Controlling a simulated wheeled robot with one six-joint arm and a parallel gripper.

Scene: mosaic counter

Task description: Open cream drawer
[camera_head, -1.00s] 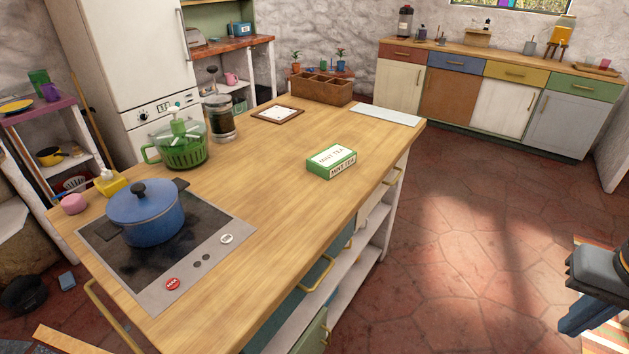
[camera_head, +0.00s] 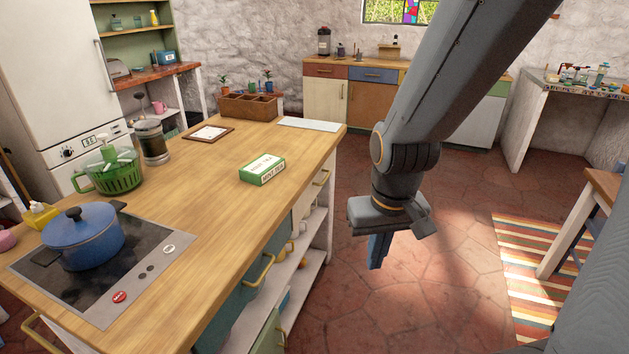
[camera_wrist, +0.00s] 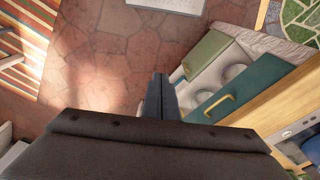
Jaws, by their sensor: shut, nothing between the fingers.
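The cream drawer (camera_head: 307,200) is on the long side of the wooden island, near its far end, just under the top. It looks closed, with a brass handle (camera_head: 322,178) on its front. My gripper (camera_head: 376,264) points down over the tiled floor, to the right of the island and apart from the drawer. Its fingers are together and empty; they also show in the wrist view (camera_wrist: 160,85). I cannot make out the cream drawer in the wrist view.
A teal drawer (camera_head: 238,292) with a brass handle is nearer on the same side; it also shows in the wrist view (camera_wrist: 238,88). Open shelves lie below. A mint tea box (camera_head: 262,170) and blue pot (camera_head: 83,238) stand on the island. The floor (camera_head: 440,300) beside it is clear.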

